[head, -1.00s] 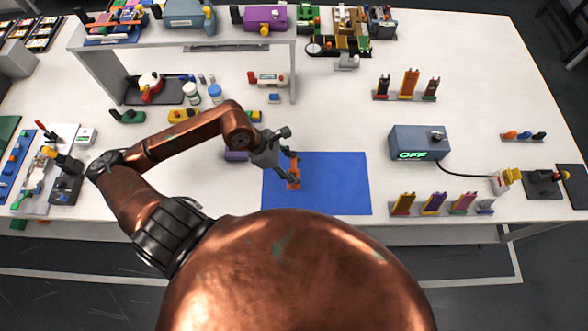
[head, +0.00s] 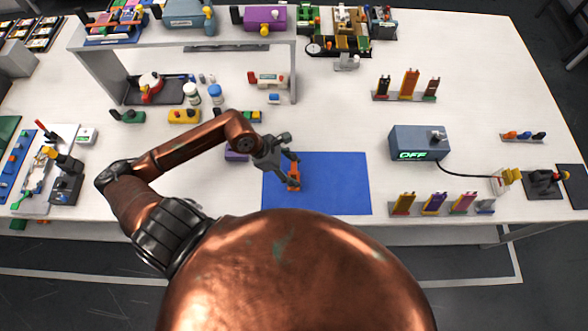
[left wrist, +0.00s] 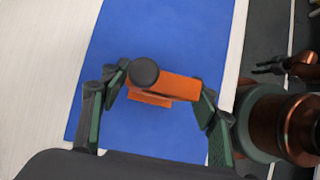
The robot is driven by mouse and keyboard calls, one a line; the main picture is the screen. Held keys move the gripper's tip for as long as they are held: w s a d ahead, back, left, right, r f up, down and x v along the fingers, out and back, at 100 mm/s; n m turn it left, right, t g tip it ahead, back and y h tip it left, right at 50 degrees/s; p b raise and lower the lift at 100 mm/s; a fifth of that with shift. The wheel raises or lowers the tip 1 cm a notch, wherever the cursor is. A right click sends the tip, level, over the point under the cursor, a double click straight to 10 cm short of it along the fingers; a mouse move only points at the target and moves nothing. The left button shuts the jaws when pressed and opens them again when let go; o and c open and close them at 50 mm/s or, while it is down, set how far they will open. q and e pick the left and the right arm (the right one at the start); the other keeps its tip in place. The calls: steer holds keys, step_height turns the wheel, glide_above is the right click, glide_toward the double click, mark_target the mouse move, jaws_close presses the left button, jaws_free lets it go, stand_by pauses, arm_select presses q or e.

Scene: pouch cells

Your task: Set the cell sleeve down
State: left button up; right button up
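The orange cell sleeve (head: 294,176) is over the blue mat (head: 335,185), near the mat's left side. In the left wrist view the sleeve (left wrist: 172,86) lies crosswise between the two fingers, with a round black knob at its left end. My left gripper (head: 291,171) has a fingertip at each end of the sleeve and appears shut on it. I cannot tell whether the sleeve's underside touches the mat. My right gripper (left wrist: 268,68) shows small at the right edge of the left wrist view, away from the mat; its opening is unclear.
The mat's right part is bare. Colored pouch holders (head: 435,203) stand along the front edge. A grey shelf frame (head: 293,75) stands behind.

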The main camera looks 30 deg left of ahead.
arm_select(q)
steer(key=shift+o, duration=0.8)
steer(key=shift+r, duration=0.2)
steer(key=v, duration=1.2)
steer(key=shift+p, duration=0.3)
steer(key=shift+f, duration=0.1)
